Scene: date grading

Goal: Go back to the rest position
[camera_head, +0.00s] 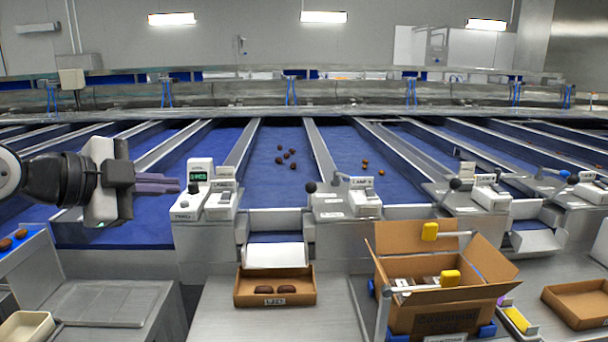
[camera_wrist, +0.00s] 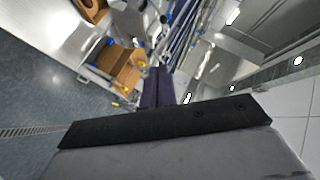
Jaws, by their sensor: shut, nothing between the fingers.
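My gripper (camera_head: 172,184) is at the left in the head view, held level above the left blue lane with its fingers pointing right. Its fingers are together with nothing between them. It also shows in the wrist view (camera_wrist: 157,72), its dark fingers closed against each other. The fingertips end just left of a white weighing unit (camera_head: 198,178) with a green display. No object touches the gripper that I can see.
A small cardboard tray (camera_head: 250,298) holds two dark dates. An open cardboard box (camera_head: 400,318) stands right of it. Several dates (camera_head: 288,157) lie on the middle blue lane. Another cardboard tray (camera_head: 580,318) is at far right. A cream bin (camera_head: 25,327) sits at lower left.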

